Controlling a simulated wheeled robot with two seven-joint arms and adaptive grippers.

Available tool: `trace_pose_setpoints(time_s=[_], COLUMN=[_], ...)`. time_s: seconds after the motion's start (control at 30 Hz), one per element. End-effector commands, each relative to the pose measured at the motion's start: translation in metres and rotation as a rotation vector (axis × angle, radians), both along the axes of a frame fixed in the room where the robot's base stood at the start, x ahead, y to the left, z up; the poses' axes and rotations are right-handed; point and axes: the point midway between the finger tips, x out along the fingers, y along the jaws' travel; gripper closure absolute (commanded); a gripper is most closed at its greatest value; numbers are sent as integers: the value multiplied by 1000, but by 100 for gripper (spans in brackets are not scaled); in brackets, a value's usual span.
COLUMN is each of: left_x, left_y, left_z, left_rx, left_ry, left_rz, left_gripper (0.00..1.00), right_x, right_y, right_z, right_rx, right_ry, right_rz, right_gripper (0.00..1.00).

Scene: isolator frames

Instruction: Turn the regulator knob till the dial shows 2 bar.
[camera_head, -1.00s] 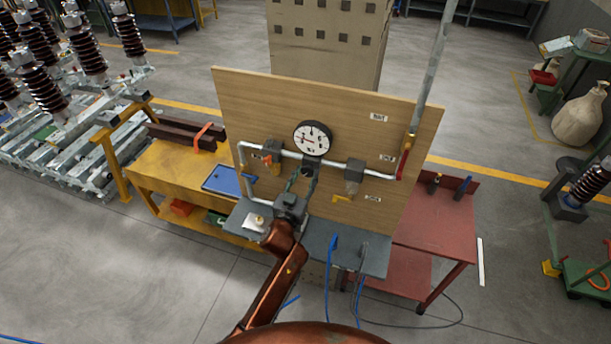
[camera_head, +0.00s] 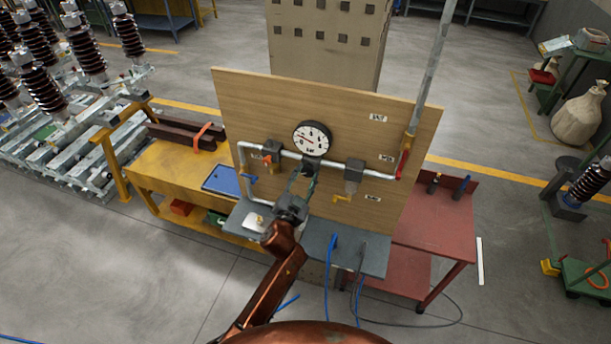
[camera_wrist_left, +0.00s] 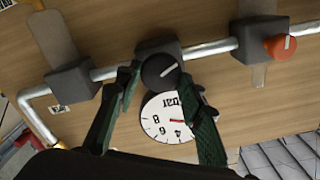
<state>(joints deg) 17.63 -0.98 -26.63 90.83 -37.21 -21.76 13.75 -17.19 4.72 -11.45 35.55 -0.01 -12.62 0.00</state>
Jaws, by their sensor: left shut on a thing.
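The regulator knob (camera_wrist_left: 159,71) is black with a pale pointer line, on a dark block on the pipe. My left gripper (camera_wrist_left: 157,82) has a finger on each side of it and is shut on it. In the head view the left gripper (camera_head: 302,187) reaches up to the board just below the gauge and hides the knob. The white round dial (camera_head: 311,138) sits above the pipe and has a red needle. In the left wrist view the dial (camera_wrist_left: 168,121) is turned over and partly covered by a finger; I cannot read its value surely. My right gripper is not in view.
The wooden board (camera_head: 410,120) carries a grey pipe, an orange-red handle (camera_wrist_left: 281,47), a blue handle (camera_head: 249,178) and a yellow handle (camera_head: 342,197). A grey shelf (camera_head: 372,257) juts out below. A red cart (camera_head: 435,228) stands on the right.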

Motion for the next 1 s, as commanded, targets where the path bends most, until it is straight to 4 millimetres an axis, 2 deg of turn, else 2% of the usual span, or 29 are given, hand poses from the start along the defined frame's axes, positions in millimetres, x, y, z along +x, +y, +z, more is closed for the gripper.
trace_pose_setpoints(time_s=[0.3,0.77,0.8,1.0], left_x=[0,0,0,0], left_y=[-1,-1,-1,-1], left_z=[0,0,0,0], left_rx=[105,119,119,118], left_ry=[-34,-39,-39,-38], left_rz=[-1,0,0,0], left_gripper=[89,89,63,50], right_x=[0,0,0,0], right_y=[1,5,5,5], right_z=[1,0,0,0], right_rx=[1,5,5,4], right_ry=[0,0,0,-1], right_rz=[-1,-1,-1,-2], right_gripper=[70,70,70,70])
